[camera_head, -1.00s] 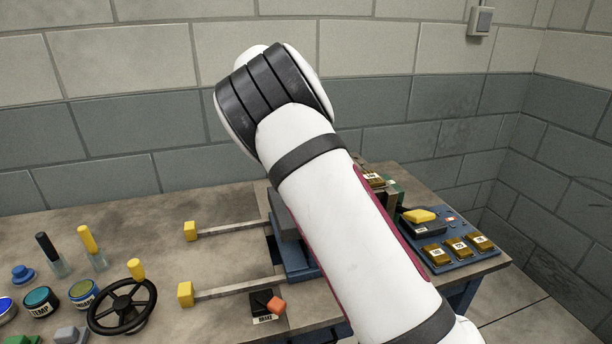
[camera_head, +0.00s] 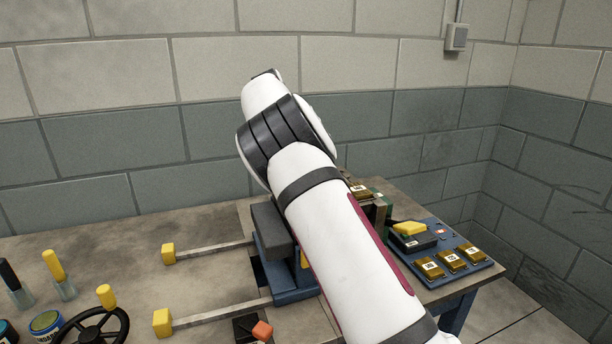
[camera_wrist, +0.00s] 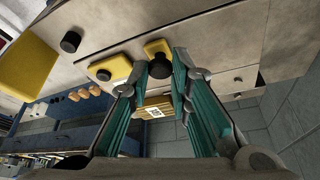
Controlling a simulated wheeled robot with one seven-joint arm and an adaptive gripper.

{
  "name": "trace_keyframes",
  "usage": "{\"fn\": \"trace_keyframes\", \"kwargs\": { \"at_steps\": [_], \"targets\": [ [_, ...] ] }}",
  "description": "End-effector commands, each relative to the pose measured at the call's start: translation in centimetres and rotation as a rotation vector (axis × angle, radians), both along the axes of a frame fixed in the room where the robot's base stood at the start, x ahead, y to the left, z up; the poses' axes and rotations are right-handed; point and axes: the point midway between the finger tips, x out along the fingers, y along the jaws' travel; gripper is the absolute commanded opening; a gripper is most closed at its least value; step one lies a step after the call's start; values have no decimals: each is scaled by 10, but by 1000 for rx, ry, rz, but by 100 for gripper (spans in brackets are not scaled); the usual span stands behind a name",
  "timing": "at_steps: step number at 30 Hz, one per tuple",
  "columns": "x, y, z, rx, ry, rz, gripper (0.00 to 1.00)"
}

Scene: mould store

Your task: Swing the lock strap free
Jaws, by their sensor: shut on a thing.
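In the wrist view my gripper (camera_wrist: 160,66) has its two teal-padded fingers on either side of a round black knob (camera_wrist: 160,68). It is shut on this knob. The knob is on a yellow piece (camera_wrist: 157,47), which looks like the lock strap, though I cannot be sure. The strap's far parts and the fingers' exact contact are partly hidden. A brass block with a white label (camera_wrist: 155,110) shows between the fingers, nearer the palm. In the head view my arm hides my gripper and the strap; part of the blue fixture with its grey block (camera_head: 272,228) shows beside the arm.
In the wrist view another yellow piece (camera_wrist: 110,68) is left of the fingers, and a large yellow block (camera_wrist: 25,65) is farther left. In the head view, two yellow-ended rods (camera_head: 168,253) reach left from the fixture. A blue panel (camera_head: 470,278) carrying brass blocks is at right.

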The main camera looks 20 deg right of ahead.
Motion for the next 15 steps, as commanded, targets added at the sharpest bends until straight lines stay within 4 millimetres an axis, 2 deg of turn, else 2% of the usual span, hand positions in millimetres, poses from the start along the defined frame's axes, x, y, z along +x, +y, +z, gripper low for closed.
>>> {"fn": "trace_keyframes", "kwargs": {
  "at_steps": [8,9,10,11,15],
  "targets": [
    [-1,-3,-2,-2,4,-6,0],
    [-1,-3,-2,-3,5,-6,28],
    [-1,-3,-2,-3,5,-6,35],
    [-1,-3,-2,-2,4,-6,40],
    [-1,-2,-1,-2,3,-4,40]
  ]
}}
